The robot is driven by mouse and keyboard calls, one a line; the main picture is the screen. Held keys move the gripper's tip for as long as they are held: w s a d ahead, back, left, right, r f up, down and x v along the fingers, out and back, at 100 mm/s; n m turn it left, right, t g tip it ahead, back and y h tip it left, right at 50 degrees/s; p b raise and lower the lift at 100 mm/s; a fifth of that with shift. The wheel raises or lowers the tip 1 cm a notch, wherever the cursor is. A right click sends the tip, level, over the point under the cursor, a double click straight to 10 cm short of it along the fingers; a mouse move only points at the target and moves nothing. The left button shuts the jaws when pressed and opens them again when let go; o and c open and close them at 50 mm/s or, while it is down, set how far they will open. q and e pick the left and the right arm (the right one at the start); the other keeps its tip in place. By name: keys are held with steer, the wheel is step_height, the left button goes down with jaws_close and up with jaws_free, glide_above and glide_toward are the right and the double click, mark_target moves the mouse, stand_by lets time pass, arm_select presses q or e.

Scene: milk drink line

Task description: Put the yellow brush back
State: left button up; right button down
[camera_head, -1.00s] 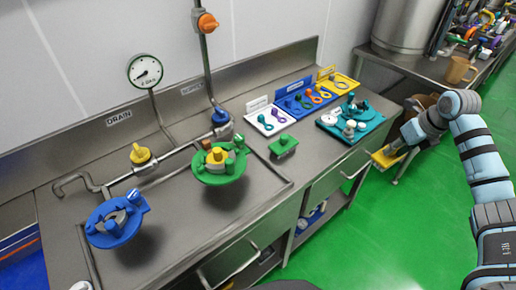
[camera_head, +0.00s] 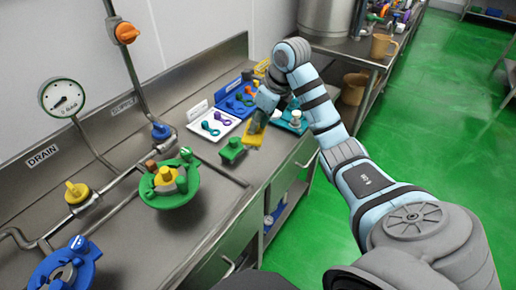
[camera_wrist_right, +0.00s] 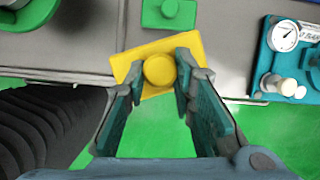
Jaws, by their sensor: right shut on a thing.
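The yellow brush (camera_head: 254,137) is a flat yellow block with a round knob. It also shows in the right wrist view (camera_wrist_right: 144,58), with the knob between the fingers. My right gripper (camera_head: 260,118) is shut on that knob; its two fingers show in the wrist view (camera_wrist_right: 160,72). The brush is at the counter's front edge, and green floor shows below it in the wrist view. Its height over the counter is hard to tell. A green brush (camera_head: 232,150) of like shape stands on the counter to its left. My left gripper is not in view.
A white tray (camera_head: 200,139) and a blue tray (camera_head: 222,97) with small tools lie behind. A teal tray (camera_wrist_right: 262,72) with a gauge is right of the brush. A green valve-like fitting (camera_head: 170,203) stands left on the counter (camera_head: 215,210).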

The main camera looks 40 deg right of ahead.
mark_target(261, 132)
step_height(261, 132, down, 5)
steer(key=shift+d+f+b, duration=0.1)
steer(key=shift+f+b, duration=0.1)
steer(key=shift+b, duration=1.05)
step_height(261, 132, down, 6)
steer(key=shift+s+f+p, duration=0.1)
steer(key=shift+f+p, duration=0.15)
steer(key=shift+p, duration=0.05)
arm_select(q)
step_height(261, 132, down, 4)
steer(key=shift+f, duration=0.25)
arm_select(e)
steer(key=shift+f, duration=0.15)
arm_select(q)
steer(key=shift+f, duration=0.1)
arm_select(e)
steer(key=shift+f, duration=0.15)
steer(key=c, duration=1.4)
jaws_free()
steer(key=shift+o, duration=0.2)
steer(key=shift+r, duration=0.3)
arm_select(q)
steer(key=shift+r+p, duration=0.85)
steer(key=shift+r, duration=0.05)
arm_select(e)
steer(key=v, duration=1.1)
steer(key=shift+r, duration=0.4)
steer(key=shift+s, duration=0.15)
